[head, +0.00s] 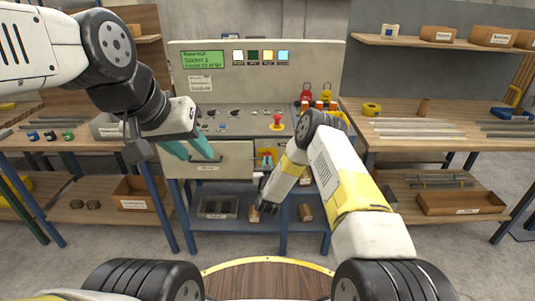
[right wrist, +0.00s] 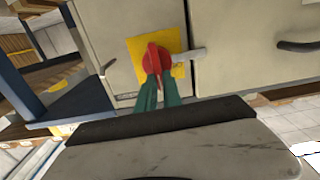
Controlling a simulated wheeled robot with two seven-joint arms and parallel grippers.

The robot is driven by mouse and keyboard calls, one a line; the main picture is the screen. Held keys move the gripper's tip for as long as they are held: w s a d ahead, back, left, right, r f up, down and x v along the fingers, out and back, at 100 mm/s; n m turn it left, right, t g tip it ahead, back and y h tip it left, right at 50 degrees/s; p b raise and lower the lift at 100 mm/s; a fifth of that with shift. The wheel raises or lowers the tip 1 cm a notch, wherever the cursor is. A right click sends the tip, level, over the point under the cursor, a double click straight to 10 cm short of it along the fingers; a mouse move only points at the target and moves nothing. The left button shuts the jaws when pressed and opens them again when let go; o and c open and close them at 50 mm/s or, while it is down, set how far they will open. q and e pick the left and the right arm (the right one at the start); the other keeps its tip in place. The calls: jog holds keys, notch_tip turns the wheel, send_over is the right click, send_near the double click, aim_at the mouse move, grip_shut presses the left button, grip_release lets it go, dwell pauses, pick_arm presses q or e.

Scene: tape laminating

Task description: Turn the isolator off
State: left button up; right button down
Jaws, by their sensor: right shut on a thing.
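The isolator is a red rotary handle (right wrist: 152,62) on a yellow plate (right wrist: 174,44), set in the beige front of the machine; in the right wrist view it stands near the top middle. My right gripper (right wrist: 157,84) has its green fingers shut on the red handle.
The panel above has a red emergency button (head: 277,121), a green screen (head: 202,59) and red and yellow padlocks (head: 307,92). A grey lever (right wrist: 188,55) lies beside the handle. A drawer handle (head: 206,160) is close to my left fingers. Benches with stock stand on both sides.

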jog(key=shift+a+n, duration=0.1)
jog(key=shift+n, duration=0.2)
jog(key=n, duration=0.4)
jog(key=a+f+n, duration=0.1)
jog(key=n, duration=0.4)
jog(key=a+n, duration=0.1)
jog(key=n, duration=0.4)
jog(key=shift+f, duration=0.25)
jog(key=shift+f+n, duration=0.25)
jog(key=shift+n, duration=1.35)
jog(key=c, duration=1.5)
grip_release()
